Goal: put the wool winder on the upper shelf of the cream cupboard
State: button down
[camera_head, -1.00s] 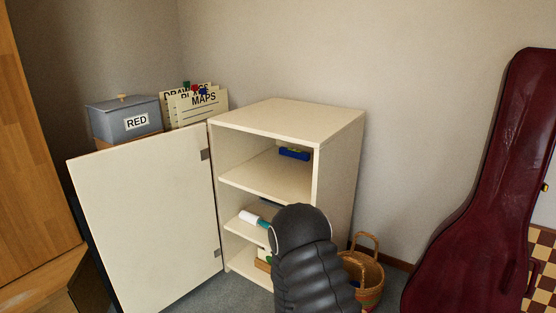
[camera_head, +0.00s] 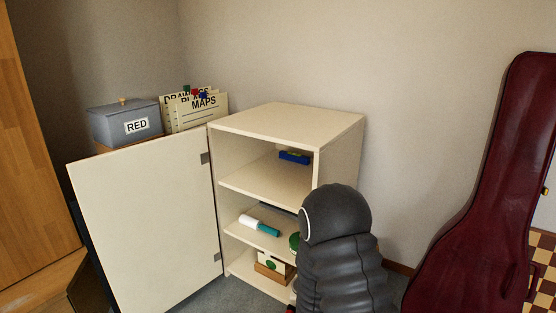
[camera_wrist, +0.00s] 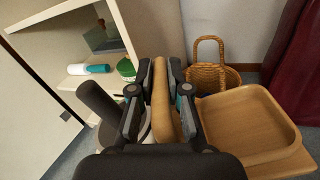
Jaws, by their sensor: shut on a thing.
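The cream cupboard (camera_head: 340,165) stands open against the wall, with its door (camera_head: 145,220) swung out to the left. Its upper shelf (camera_head: 260,178) holds a blue object (camera_head: 294,157) towards the back right; bare shelf shows in front. In the wrist view my gripper (camera_wrist: 158,92) is shut on an upright tan wooden piece (camera_wrist: 160,110), apparently the wool winder. Its lower end is hidden by my gripper. The cupboard's open side (camera_wrist: 120,25) is to the left of the gripper there. In the head view my dark arm hides the gripper and the held thing.
A white and teal bottle (camera_head: 260,225) and a green round thing (camera_head: 294,242) are on the lower shelf. A wicker basket (camera_wrist: 209,75) and a wooden tray-like surface (camera_wrist: 245,125) lie right of my gripper. A dark red instrument case (camera_head: 480,200) leans at right.

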notch_tip(320, 180, up, 6)
jog(key=d, duration=0.2)
jog(key=shift+w, duration=0.25)
jog(key=shift+d, duration=0.1)
dwell(0.7)
